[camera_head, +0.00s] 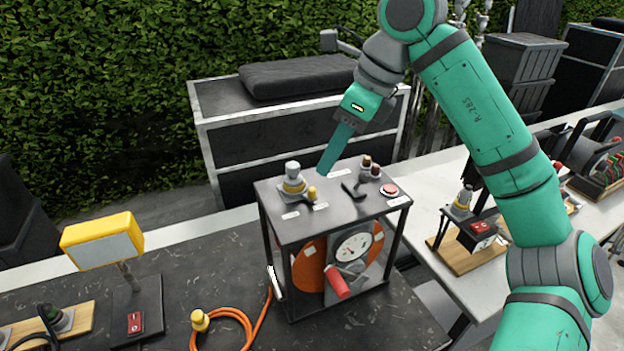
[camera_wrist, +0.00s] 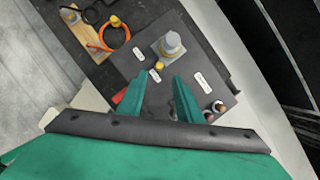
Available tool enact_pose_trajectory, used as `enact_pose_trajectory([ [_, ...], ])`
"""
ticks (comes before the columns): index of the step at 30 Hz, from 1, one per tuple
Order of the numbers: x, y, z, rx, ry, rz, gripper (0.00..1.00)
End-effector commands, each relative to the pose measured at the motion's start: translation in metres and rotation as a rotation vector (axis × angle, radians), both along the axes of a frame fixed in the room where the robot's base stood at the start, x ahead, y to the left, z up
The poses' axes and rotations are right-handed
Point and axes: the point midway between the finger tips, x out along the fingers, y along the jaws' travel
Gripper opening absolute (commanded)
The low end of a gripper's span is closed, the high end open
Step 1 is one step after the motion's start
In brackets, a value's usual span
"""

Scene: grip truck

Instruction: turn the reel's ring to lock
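The reel (camera_head: 309,262) is an orange drum inside a black frame with a flat grey top plate (camera_head: 330,205). A grey socket with a yellow ring (camera_head: 293,186) stands upright at the left of that plate. In the wrist view the grey-capped socket with its ring (camera_wrist: 170,47) is beyond my fingertips. A small yellow cap (camera_head: 312,193) sits beside it. My gripper (camera_head: 325,170) points down above the plate, to the right of the socket. In the wrist view my gripper (camera_wrist: 157,80) has its two fingers apart with nothing between them. It appears clear of the ring.
Red-brown knobs (camera_head: 370,167), a black lever and a red button (camera_head: 389,189) stand on the plate's right side. A red handle (camera_head: 337,283) sticks out in front.

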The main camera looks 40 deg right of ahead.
Motion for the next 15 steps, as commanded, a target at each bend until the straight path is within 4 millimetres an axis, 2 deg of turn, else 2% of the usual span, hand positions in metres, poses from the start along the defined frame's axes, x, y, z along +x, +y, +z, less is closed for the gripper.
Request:
enact_pose_trajectory([
  [9,0.018,0.012,-0.053,0.004,0.001,0.004,0.32],
  [15,0.023,0.012,-0.073,0.002,-0.001,-0.006,0.32],
])
